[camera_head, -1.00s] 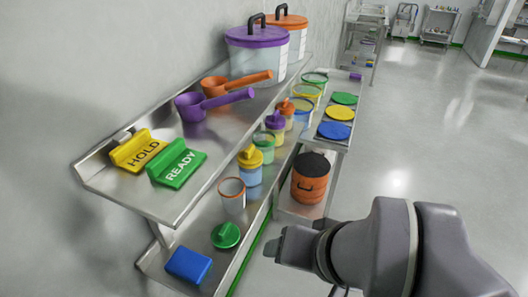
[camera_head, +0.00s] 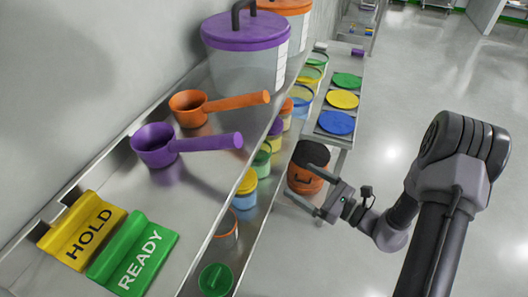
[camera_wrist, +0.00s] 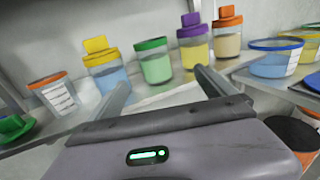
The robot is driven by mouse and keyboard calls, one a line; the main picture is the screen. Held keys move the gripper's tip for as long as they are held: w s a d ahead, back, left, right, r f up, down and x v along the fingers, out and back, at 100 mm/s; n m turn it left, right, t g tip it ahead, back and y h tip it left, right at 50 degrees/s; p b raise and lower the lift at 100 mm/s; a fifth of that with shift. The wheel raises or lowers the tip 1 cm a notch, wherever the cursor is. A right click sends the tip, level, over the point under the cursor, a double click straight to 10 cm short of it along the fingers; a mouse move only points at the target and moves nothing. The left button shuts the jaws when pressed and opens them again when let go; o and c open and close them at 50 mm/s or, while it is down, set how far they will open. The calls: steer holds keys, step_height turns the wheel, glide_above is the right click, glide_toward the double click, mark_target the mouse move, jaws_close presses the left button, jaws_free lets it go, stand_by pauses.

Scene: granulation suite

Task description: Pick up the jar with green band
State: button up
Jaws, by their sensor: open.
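The jar with a green band (camera_wrist: 154,66) stands upright on the lower shelf, green inside, centred ahead of my gripper (camera_wrist: 162,80) in the wrist view. It also shows, partly hidden by the upper shelf edge, in the head view (camera_head: 261,162). My gripper (camera_head: 298,178) is open and empty, its two fingers pointing toward the shelf. In the wrist view the fingertips lie on either side of the jar's lower part, apparently short of it; I cannot tell the exact gap.
A yellow-topped blue jar (camera_wrist: 109,70) stands left of it and a purple-topped yellow jar (camera_wrist: 194,46) right, with an orange-topped jar (camera_wrist: 227,36) beyond. An orange-rimmed cup (camera_wrist: 56,93) is further left. A black-topped orange canister (camera_head: 305,178) is below, near my gripper.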

mark_target(269, 164)
steer(key=b+x, duration=0.1)
steer(key=x, duration=0.9)
steer(key=shift+s+a+b, duration=0.2)
steer(key=shift+b, duration=0.1)
steer(key=x, duration=0.1)
steer(key=b+x, duration=0.1)
steer(key=x, duration=0.3)
steer(key=shift+s+a+f, duration=0.2)
steer(key=shift+a, duration=0.2)
steer(key=shift+r, duration=0.1)
jaws_close()
step_height(269, 164, up, 10)
steer(key=p, duration=0.3)
